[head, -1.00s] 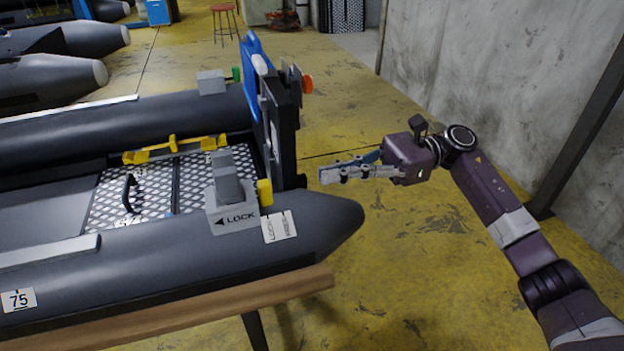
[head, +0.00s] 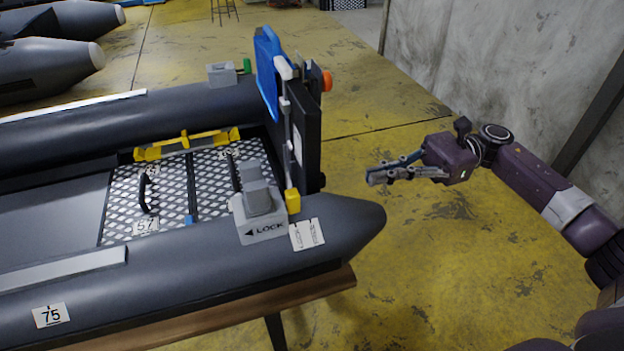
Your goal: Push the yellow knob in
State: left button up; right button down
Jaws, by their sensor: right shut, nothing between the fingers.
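The yellow knob (head: 293,201) sticks out from the right side of the grey lock block (head: 260,218), which sits on top of the near tube of the boat (head: 190,260). The block carries a "LOCK" label with an arrow pointing left. My right gripper (head: 372,177) is to the right of the knob, beyond the boat's transom, with its fingers pointing left. It is shut and empty, apart from the knob with a clear gap between them. My left gripper is not in view.
The upright transom (head: 308,130) with a blue panel (head: 270,72) stands just behind the knob. An orange knob (head: 327,80) and a green knob (head: 247,65) are farther back. A wooden support (head: 230,312) lies under the boat. Yellow floor (head: 450,270) is open at right, before a concrete wall.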

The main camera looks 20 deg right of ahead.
jog(key=a+p, duration=0.1)
jog(key=a, duration=1)
jog(key=shift+s, duration=0.2)
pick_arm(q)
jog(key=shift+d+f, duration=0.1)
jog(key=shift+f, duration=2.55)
pick_arm(e)
jog(key=shift+a, duration=0.55)
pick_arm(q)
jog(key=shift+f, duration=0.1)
pick_arm(e)
jog(key=shift+a+f+b, duration=0.1)
jog(key=shift+a+b, duration=0.3)
jog(key=shift+b, duration=0.2)
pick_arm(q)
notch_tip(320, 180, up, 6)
pick_arm(e)
jog(key=shift+s, duration=0.1)
